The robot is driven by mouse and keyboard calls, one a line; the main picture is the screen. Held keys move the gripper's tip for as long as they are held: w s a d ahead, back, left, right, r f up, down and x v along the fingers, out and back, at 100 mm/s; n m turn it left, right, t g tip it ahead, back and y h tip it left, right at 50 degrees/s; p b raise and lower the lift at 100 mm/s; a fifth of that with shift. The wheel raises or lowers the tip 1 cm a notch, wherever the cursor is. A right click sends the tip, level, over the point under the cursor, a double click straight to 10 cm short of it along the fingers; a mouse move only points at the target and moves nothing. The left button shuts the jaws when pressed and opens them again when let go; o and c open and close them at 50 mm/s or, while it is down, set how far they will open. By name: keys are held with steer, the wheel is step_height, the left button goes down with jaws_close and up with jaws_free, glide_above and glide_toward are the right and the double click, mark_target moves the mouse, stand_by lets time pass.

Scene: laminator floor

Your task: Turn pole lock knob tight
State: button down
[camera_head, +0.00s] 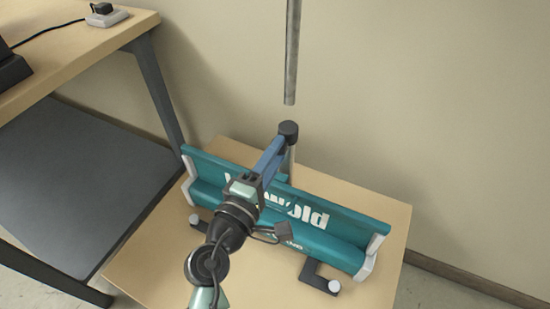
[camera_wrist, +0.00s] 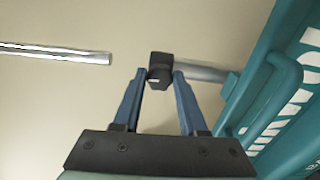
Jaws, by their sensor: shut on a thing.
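The pole lock is a black collar (camera_head: 288,129) on top of a short grey lower pole (camera_head: 291,160) that rises behind the teal unit (camera_head: 335,225). In the wrist view the collar (camera_wrist: 162,60) has a small dark knob (camera_wrist: 154,78) on its near side. My gripper (camera_wrist: 160,76), with blue fingers, is shut on the knob, one fingertip on each side. In the head view my gripper (camera_head: 278,145) reaches over the unit to the collar, and the knob is hidden. A grey upper pole (camera_head: 291,55) ends a clear gap above the collar.
The teal unit, with white lettering and pale end caps, stands on a light wooden top (camera_head: 385,285) with black feet. A carry handle (camera_wrist: 275,90) lies close to my gripper's right. A desk (camera_head: 75,50) stands at left. A beige wall is behind.

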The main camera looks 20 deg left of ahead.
steer(key=shift+m, duration=0.4)
steer(key=shift+c, duration=2.4)
jaws_free()
steer(key=shift+s, duration=0.1)
steer(key=s, duration=1.3)
steer(key=shift+a, duration=0.2)
steer(key=shift+w, duration=0.15)
